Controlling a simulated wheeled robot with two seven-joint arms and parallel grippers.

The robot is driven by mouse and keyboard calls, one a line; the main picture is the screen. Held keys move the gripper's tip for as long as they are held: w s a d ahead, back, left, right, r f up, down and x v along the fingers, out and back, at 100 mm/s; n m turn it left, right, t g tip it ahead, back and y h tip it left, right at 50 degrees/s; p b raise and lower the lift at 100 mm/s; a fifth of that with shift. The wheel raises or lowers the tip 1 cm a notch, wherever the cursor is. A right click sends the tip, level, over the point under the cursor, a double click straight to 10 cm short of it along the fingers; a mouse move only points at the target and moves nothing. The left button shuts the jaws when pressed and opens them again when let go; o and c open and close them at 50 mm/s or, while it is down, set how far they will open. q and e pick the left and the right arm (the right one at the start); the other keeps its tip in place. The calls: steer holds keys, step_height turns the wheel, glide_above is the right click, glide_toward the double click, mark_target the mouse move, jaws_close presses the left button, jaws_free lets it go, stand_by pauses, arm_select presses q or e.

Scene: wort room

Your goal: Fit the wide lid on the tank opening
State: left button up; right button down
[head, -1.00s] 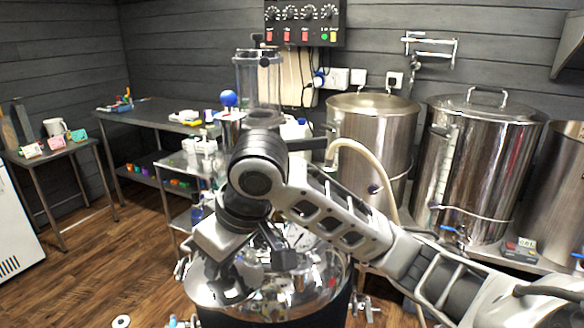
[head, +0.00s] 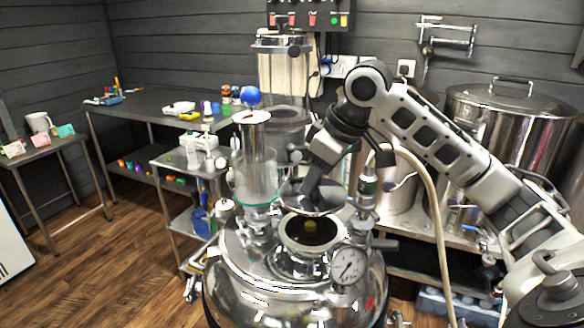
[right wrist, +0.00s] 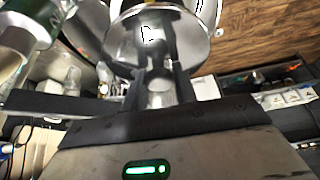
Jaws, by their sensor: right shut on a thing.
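The polished steel tank (head: 235,290) stands low in the middle of the head view. Its round opening (head: 312,232) faces up, with a pale rim around a dark inside. My right gripper (head: 318,188) is above the opening, shut on the wide lid (head: 298,194), a shiny round disc. The lid is held apart from the rim, just above its far side, and looks slightly tilted. In the right wrist view, the lid (right wrist: 195,22) shows at the top, beyond the fingers of my right gripper (right wrist: 160,92). My left gripper is not in view.
A pressure gauge (head: 347,266) stands at the opening's near right. A glass cylinder (head: 256,175) rises at its left, and a dark-banded fitting (head: 368,188) at its right. A pale hose (head: 432,215) hangs further right. A large lidded kettle (head: 500,125) stands behind my arm.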

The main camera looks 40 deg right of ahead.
mark_target(319, 194)
steer(key=shift+w+f, duration=0.2)
steer(key=shift+f, duration=0.15)
steer(key=shift+w+f, duration=0.15)
steer(key=shift+f, duration=0.1)
steer(key=shift+s+f, duration=0.25)
steer(key=shift+f, duration=0.45)
step_height(319, 194, down, 2)
steer(key=shift+f+b, duration=0.1)
steer(key=shift+b, duration=0.55)
steer(key=shift+f+b, duration=0.55)
steer(key=shift+f, duration=0.3)
arm_select(q)
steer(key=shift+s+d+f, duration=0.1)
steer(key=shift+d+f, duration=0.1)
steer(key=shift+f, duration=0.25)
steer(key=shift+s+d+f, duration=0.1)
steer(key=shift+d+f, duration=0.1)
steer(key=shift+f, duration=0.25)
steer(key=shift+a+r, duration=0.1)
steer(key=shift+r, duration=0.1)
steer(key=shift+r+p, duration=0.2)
steer(key=shift+p, duration=0.1)
arm_select(e)
steer(key=shift+r, duration=0.1)
